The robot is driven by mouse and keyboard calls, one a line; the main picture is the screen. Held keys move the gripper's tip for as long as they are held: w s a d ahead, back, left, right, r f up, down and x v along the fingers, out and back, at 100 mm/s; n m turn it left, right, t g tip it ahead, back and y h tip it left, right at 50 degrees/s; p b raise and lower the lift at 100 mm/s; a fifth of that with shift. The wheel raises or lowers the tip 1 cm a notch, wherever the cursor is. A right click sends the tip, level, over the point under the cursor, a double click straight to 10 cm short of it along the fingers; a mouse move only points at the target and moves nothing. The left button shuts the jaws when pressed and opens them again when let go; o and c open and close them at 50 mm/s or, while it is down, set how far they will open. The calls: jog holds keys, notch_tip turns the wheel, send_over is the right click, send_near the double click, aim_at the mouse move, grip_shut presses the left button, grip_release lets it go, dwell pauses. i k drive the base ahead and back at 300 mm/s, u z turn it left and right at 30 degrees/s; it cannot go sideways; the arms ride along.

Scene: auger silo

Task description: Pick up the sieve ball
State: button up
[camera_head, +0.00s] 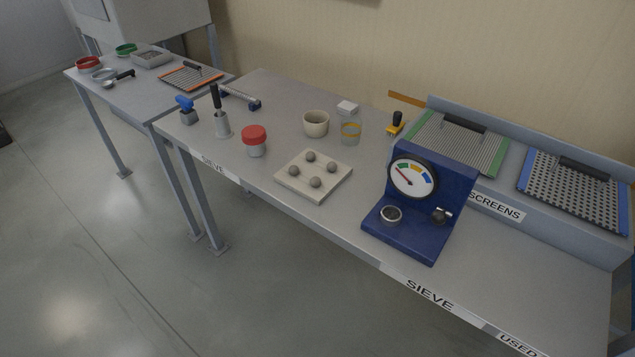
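My gripper is not in this view.
A blue gauge stand (405,232) is to the right. Perforated screens (575,190) lie at the far right. The bench front (260,190) is clear.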

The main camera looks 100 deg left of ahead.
aim_at(316, 181)
jog(key=u, duration=4.4)
